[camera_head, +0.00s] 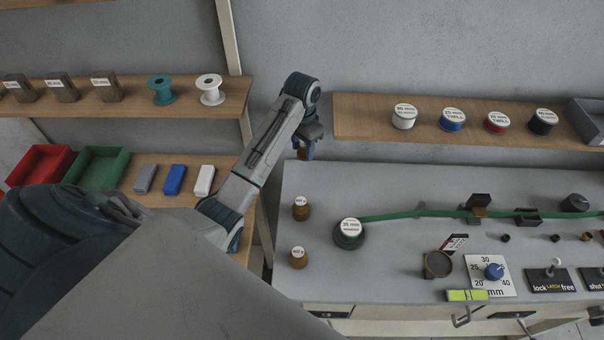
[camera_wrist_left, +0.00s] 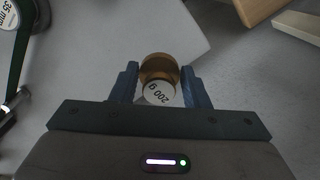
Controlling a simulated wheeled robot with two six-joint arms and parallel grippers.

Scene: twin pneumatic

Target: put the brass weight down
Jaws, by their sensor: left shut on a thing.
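My left gripper (camera_head: 306,146) is above the back left corner of the grey workbench. In the left wrist view the left gripper (camera_wrist_left: 160,85) is shut on a brass weight (camera_wrist_left: 158,68) whose white label reads 200 g. The held weight (camera_head: 306,155) shows only partly in the head view, below the fingers; I cannot tell whether it touches the bench. Two similar brass weights stand on the bench's left side, one further back (camera_head: 301,209) and one nearer (camera_head: 298,258). My right gripper is not in view.
The grey workbench (camera_head: 400,185) is clear along its back left part. A wooden shelf (camera_head: 365,130) runs behind.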

